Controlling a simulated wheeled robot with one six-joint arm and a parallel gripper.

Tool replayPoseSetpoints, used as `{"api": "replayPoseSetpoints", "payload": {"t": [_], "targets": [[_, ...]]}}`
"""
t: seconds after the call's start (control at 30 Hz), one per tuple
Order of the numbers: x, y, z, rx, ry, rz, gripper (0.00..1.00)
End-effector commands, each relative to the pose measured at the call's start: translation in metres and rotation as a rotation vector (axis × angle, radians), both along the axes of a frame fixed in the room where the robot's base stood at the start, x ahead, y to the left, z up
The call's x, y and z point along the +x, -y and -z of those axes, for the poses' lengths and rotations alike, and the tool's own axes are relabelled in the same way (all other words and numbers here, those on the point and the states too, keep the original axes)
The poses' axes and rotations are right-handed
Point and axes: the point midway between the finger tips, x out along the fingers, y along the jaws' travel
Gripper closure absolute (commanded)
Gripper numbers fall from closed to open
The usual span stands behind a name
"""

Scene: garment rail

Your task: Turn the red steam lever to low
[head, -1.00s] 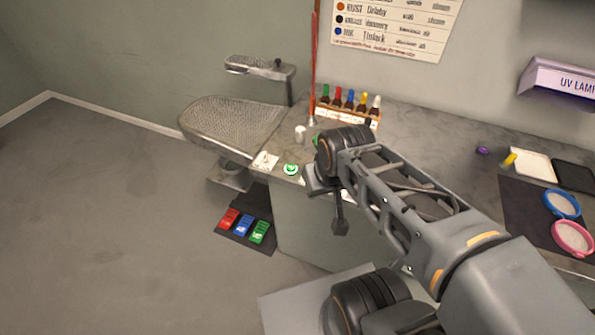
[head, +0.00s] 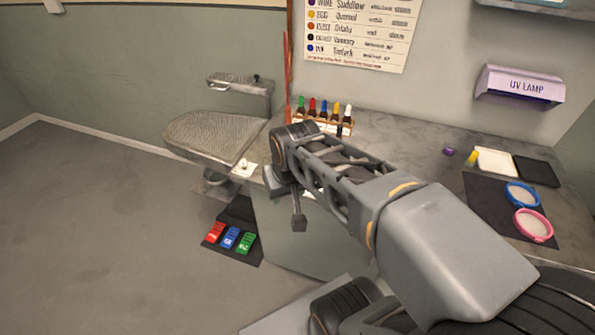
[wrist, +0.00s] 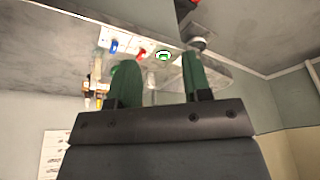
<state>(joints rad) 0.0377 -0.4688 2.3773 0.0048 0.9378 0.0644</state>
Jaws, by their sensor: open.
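A small red lever (wrist: 141,54), which looks like the steam lever, sits on a white plate in the wrist view, beside a blue lever (wrist: 114,45). Its setting is too small to read. My gripper (wrist: 158,78) is open and empty, with its two green fingers apart; the red lever shows between and beyond them, with no contact visible. In the head view my arm covers the counter front, so I cannot make out the red lever there.
The counter (head: 400,150) holds a rack of coloured bottles (head: 323,120) and a dark mat with blue and pink rings (head: 532,225). A padded board (head: 215,135) stands left. Red, blue and green pedals (head: 230,238) lie on the floor. A green round button (wrist: 163,56) shows near the red lever.

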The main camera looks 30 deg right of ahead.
Motion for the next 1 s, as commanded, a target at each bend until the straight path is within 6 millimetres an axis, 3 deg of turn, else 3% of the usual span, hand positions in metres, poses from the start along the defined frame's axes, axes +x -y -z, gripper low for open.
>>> {"api": "replayPoseSetpoints", "payload": {"t": [0.1, 0.23, 0.4, 0.5, 0.7, 1.0], "targets": [[0.044, 0.014, -0.013, 0.029, -0.064, 0.137, 0.55], [0.093, 0.035, -0.015, 0.060, -0.131, 0.307, 0.55], [0.146, 0.066, -0.002, 0.090, -0.204, 0.504, 0.55], [0.167, 0.081, 0.008, 0.102, -0.236, 0.593, 0.55], [0.190, 0.099, 0.025, 0.113, -0.273, 0.698, 0.55], [0.195, 0.103, 0.067, 0.115, -0.286, 0.721, 0.55]]}}
